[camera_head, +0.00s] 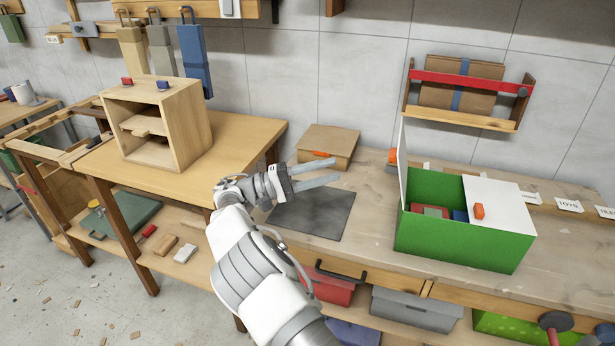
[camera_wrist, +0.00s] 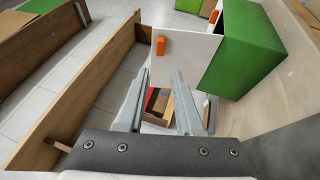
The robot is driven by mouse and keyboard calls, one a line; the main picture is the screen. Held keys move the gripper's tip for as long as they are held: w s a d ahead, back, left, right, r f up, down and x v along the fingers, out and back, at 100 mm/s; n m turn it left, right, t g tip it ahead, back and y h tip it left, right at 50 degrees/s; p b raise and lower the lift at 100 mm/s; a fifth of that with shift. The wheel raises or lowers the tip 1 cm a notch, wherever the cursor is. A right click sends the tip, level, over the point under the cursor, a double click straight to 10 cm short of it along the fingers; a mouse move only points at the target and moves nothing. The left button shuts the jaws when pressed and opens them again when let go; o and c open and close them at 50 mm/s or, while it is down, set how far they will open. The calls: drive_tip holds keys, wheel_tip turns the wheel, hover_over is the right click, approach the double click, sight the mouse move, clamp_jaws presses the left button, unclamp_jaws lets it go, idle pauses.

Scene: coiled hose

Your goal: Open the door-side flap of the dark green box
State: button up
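A green box (camera_head: 465,235) stands on the right workbench in the head view. Its left white flap (camera_head: 403,165) stands upright, with an orange knob (camera_head: 393,156) on its outer side. Its right white flap (camera_head: 500,205) lies flat and has an orange knob (camera_head: 479,211). Red and blue things show inside through the open half. My gripper (camera_head: 337,169) is open and empty above the bench, left of the box and apart from it. In the wrist view a white panel (camera_wrist: 190,47) with an orange knob (camera_wrist: 160,45) and a green surface (camera_wrist: 252,40) appear beyond my open fingers.
A dark mat (camera_head: 314,213) lies on the bench below my gripper. A cardboard box (camera_head: 328,146) stands behind it. A wooden cabinet (camera_head: 185,120) stands on the left table. A wall rack (camera_head: 465,122) hangs behind the green box. Bench in front of the box is clear.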

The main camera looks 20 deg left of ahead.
drive_tip(key=shift+v, duration=2.15)
